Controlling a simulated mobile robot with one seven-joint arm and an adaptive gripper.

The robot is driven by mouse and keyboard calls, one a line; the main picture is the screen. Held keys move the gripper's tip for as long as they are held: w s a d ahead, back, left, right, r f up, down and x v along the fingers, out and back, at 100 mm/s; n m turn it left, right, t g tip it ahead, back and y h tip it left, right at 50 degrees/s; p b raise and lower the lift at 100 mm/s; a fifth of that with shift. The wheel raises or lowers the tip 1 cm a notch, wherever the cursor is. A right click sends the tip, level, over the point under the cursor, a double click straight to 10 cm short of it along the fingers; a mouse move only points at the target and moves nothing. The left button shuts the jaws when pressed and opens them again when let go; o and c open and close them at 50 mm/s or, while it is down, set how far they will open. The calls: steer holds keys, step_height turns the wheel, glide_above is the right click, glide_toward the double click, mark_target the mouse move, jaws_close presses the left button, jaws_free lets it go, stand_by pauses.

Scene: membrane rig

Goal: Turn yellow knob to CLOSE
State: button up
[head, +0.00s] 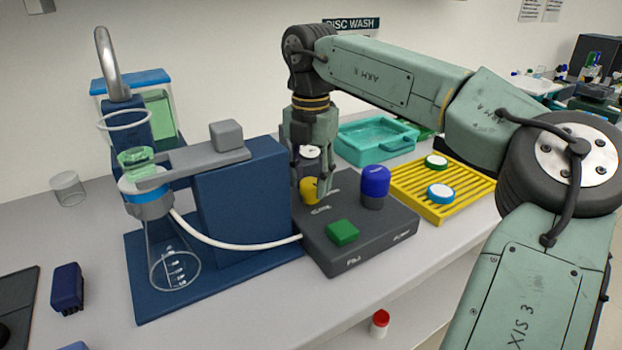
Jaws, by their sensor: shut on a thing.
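The yellow knob (310,190) sits on top of the dark grey control box (345,262), towards its left back side. My gripper (308,190) points down over the box and is shut on the yellow knob, with its fingers at the knob's sides. The fingers partly hide the knob, so which way it points cannot be told. White lettering is on the box top near the knob, partly hidden and too small to read surely.
A blue knob (375,182) and a green button (342,232) are close by on the same box. The blue filter rig with a glass flask (175,268) and a white hose (235,245) stands left. A yellow rack (455,208) and teal tray (350,150) lie right and behind.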

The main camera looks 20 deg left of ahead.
mark_target(311, 182)
steer(key=shift+m, duration=0.6)
steer(key=o, duration=1.1)
steer(key=shift+o, duration=0.2)
steer(key=shift+r, duration=0.1)
step_height(311, 182, up, 12)
